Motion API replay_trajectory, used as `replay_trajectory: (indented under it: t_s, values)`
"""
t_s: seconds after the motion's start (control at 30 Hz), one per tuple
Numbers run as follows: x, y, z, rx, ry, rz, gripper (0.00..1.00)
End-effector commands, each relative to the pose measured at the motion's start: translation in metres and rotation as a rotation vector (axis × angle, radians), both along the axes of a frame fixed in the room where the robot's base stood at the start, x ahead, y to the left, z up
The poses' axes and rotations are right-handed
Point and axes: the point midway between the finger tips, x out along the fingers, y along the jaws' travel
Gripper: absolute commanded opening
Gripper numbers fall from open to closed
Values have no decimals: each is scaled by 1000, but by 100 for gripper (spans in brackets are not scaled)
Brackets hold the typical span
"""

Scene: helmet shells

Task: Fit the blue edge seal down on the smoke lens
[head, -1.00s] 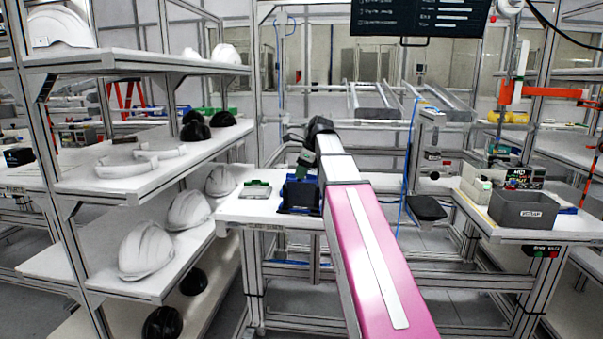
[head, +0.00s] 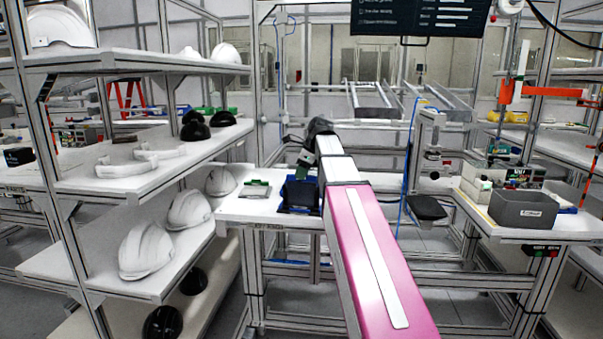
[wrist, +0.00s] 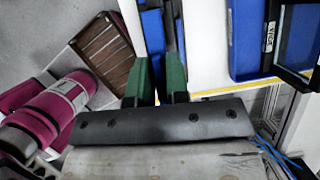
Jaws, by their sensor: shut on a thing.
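My gripper (wrist: 158,82) has two green fingers in the wrist view. They are closed around a narrow piece, with blue and dark strips beyond their tips. The blue part, which appears to be the blue edge seal (wrist: 153,32), is partly hidden by the fingers. In the head view my gripper (head: 305,160) points down above a dark blue holder (head: 300,193) on the white bench. I cannot make out the smoke lens for certain, nor whether the seal touches it.
The wrist view shows a blue tray (wrist: 243,40) and a labelled black frame (wrist: 297,45) to the right. A small green-topped item (head: 257,188) lies left of the holder. A grey bin (head: 523,208) stands on the right bench.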

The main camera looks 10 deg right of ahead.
Motion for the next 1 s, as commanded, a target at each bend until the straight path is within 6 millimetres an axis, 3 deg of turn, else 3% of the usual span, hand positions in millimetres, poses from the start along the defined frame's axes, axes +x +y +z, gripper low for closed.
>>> replay_trajectory:
  t_s: [0.87, 0.9, 0.97, 1.0]
  values:
    - [0, 0, -19, -1, 1, 0, 0]
    - [0, 0, -20, -1, 1, 0, 22]
    - [0, 0, -19, -1, 1, 0, 42]
    - [0, 0, -19, 0, 1, 0, 45]
